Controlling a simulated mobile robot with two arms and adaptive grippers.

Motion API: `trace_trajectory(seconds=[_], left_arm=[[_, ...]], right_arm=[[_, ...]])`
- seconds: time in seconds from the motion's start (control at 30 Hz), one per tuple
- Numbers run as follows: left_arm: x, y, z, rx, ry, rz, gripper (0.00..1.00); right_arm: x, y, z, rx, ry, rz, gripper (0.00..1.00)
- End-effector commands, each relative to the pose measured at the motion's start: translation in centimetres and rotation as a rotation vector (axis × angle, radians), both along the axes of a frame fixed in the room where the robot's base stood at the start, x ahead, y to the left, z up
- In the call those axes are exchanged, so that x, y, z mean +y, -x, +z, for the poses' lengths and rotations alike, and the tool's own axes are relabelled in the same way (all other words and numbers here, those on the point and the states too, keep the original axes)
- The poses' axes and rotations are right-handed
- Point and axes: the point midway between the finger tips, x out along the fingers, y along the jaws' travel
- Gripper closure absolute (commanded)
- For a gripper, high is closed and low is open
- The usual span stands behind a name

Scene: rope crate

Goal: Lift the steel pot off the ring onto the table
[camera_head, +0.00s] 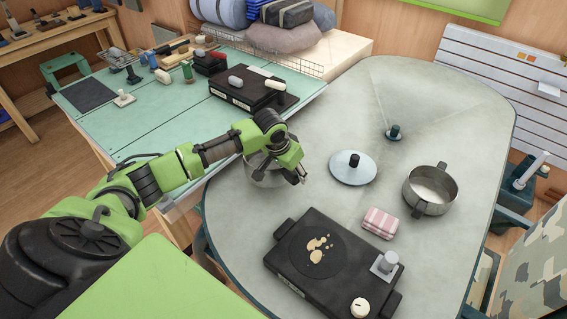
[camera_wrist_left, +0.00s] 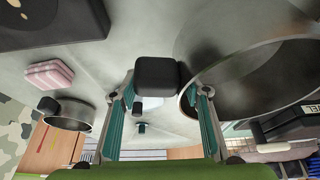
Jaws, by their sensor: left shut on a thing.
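A steel pot (camera_head: 262,172) is at the left edge of the grey table, partly hidden behind my left gripper (camera_head: 301,175). In the left wrist view, the pot's wall (camera_wrist_left: 245,85) fills the right side and a black handle (camera_wrist_left: 157,76) shows between the fingers. Whether the pot's base touches the table cannot be told. The ring (camera_head: 317,250) is a dark round plate with pale stains on a black hob, and nothing stands on it. My right gripper is not in view.
A second pot (camera_head: 430,189), a lid with a black knob (camera_head: 353,168) and a pink striped sponge (camera_head: 380,222) are on the grey table (camera_head: 455,110). A black box (camera_head: 240,100) stands on the green bench behind. Table between pot and lid is bare.

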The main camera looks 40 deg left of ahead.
Motion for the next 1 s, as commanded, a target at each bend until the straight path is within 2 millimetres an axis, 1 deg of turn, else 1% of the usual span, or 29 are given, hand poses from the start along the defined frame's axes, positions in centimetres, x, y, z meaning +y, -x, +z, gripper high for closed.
trace_trajectory(seconds=[0.03, 0.1, 0.3, 0.47, 0.6, 0.63, 0.7, 1.0], left_arm=[[-0.1, -0.2, 0.1, -0.003, -0.001, -0.004, 0.87], [-0.1, -0.2, 0.0, -0.003, -0.002, -0.006, 0.87], [-0.1, -0.2, 0.0, -0.004, -0.002, -0.004, 0.87], [-0.1, -0.2, 0.2, -0.003, -0.002, -0.003, 0.87], [-0.1, -0.1, 0.4, 0.000, -0.001, -0.004, 0.87], [-0.1, -0.1, -0.6, 0.001, -0.001, -0.004, 0.87], [-0.1, -0.1, -1.5, 0.001, 0.000, -0.003, 0.87], [-0.1, -0.1, -4.6, -0.001, 0.000, -0.003, 0.87]], right_arm=[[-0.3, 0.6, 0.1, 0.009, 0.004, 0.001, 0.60], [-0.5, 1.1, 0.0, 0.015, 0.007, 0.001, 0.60], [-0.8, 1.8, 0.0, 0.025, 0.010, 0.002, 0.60], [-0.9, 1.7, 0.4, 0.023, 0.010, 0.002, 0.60], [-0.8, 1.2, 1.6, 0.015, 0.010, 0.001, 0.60], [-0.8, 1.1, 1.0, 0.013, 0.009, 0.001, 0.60], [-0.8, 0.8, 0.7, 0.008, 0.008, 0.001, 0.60], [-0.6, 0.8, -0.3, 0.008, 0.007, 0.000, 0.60]])
